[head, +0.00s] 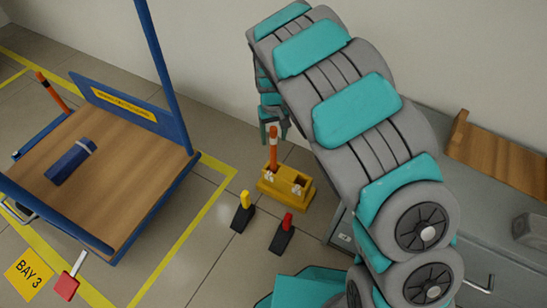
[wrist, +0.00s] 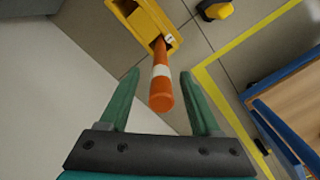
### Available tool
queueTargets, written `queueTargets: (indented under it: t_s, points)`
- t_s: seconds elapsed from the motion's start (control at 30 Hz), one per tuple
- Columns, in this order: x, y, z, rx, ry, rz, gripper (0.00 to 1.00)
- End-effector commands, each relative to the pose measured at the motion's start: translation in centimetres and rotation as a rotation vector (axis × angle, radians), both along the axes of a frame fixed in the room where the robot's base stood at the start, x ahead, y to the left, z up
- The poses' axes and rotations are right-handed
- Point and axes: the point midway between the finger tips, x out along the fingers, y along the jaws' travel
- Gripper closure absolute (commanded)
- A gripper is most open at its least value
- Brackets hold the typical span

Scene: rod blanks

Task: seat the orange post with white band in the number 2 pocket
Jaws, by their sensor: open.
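The orange post with white band (head: 273,150) stands upright in the left pocket of a yellow two-pocket block (head: 284,201) on the floor. The block's other pocket (head: 299,184) looks dark and empty. The pocket labels are too small to read. My gripper (head: 274,133) is above the block, at the post's top. In the wrist view my gripper (wrist: 161,75) is open, with the orange post (wrist: 162,88) between its fingers and a gap on each side. The yellow block (wrist: 150,22) shows beyond it, with the post's foot in the pocket beside a white label.
A blue cart with a wooden deck (head: 130,185) stands at left, carrying a blue post (head: 72,162). A yellow-topped wedge (head: 243,212) and a red-topped wedge (head: 282,234) lie before the block. A grey cabinet (head: 455,210) is at right, the wall behind.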

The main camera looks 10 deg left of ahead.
Motion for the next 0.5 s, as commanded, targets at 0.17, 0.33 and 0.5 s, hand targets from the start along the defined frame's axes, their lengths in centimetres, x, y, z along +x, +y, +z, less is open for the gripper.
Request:
queueTargets:
  t_s: [0.17,0.33,0.5]
  points:
    - [-0.1,0.1,-2.7,-0.002,0.001,-0.001,0.36]
    - [-0.1,0.1,-3.2,0.0,0.001,-0.001,0.36]
    - [-0.1,0.1,-3.2,-0.001,0.0,-0.001,0.43]
